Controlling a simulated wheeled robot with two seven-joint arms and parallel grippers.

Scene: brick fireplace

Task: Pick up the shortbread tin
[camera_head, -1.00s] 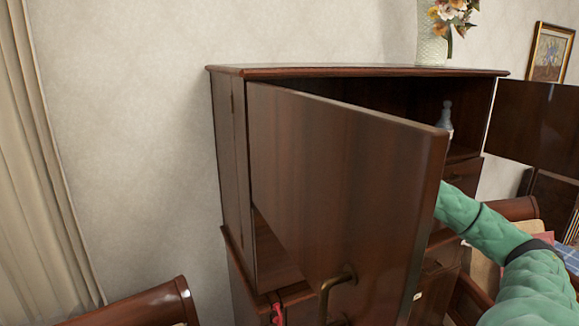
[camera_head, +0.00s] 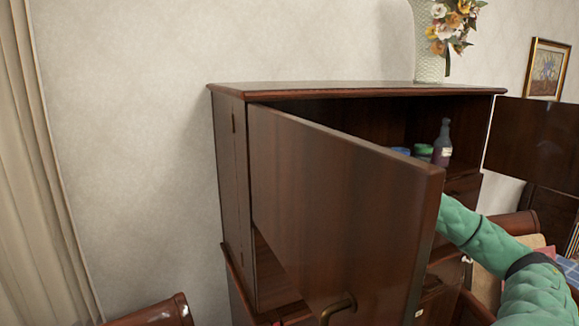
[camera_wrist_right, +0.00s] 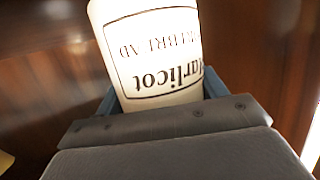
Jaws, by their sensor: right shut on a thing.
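The shortbread tin (camera_wrist_right: 150,50) is a white, rounded container with dark lettering that appears upside down in the right wrist view. My right gripper (camera_wrist_right: 160,92) is shut on it, with blue-grey fingers at both sides of the tin. In the head view, my green right arm reaches behind the open door of the dark wooden cabinet (camera_head: 360,91). That door hides my right gripper and the tin there. My left gripper is in neither view.
The near cabinet door (camera_head: 335,200) stands open in front, with a brass handle (camera_head: 338,306). A second door (camera_head: 530,140) is open at right. A dark bottle (camera_head: 442,145) and blue and green items (camera_head: 423,152) stand on the shelf. A flower vase (camera_head: 430,50) is on top.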

